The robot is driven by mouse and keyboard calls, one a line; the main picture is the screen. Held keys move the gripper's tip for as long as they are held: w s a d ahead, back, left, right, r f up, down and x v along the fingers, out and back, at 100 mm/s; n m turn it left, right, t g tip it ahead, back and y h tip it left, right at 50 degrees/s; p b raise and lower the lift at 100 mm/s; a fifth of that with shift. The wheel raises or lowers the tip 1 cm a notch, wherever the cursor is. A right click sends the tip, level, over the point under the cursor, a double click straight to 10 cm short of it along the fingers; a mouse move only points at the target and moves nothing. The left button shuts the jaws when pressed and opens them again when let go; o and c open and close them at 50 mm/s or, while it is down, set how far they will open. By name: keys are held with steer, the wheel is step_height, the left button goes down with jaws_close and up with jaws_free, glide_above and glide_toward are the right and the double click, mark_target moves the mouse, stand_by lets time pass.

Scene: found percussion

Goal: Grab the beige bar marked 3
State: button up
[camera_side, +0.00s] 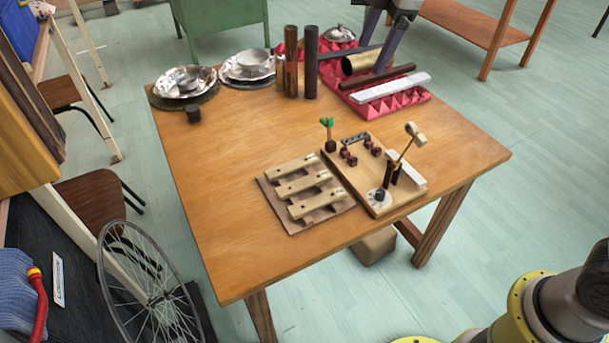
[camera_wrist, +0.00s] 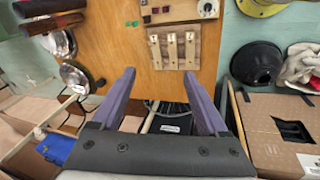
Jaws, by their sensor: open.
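Three beige bars lie side by side on a thin brown board (camera_side: 267,196) on the wooden table in the side view: the far bar (camera_side: 290,167), the middle bar (camera_side: 302,184) and the near bar (camera_side: 316,204). Small marks show at their ends, but I cannot read which is 3. In the wrist view the bars (camera_wrist: 172,50) stand beyond my fingertips, apart from them. My gripper (camera_side: 371,58) has purple fingers, open and empty, at the table's far side, well away from the bars. Its fingers also show in the wrist view (camera_wrist: 159,73).
Beside the bars is a wooden tray (camera_side: 336,169) with small dark blocks and a mallet (camera_side: 412,135). Red foam (camera_side: 415,93) with a white bar (camera_side: 391,87) and tubes lies near my gripper. Upright tubes (camera_side: 311,62) and metal bowls (camera_side: 184,82) stand far left. The table's front left is clear.

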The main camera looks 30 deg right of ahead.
steer(key=w+a+f+n+g, duration=0.1)
steer(key=w+a+f, duration=0.35)
steer(key=f, duration=0.25)
steer(key=n+g, duration=0.2)
glide_above(304, 182)
steer(key=shift+h, duration=0.3)
step_height(304, 182, down, 22)
steer(key=shift+d+r, duration=0.15)
steer(key=shift+r, duration=0.05)
steer(key=shift+f, duration=3.2)
steer(key=shift+c, duration=0.4)
jaws_close()
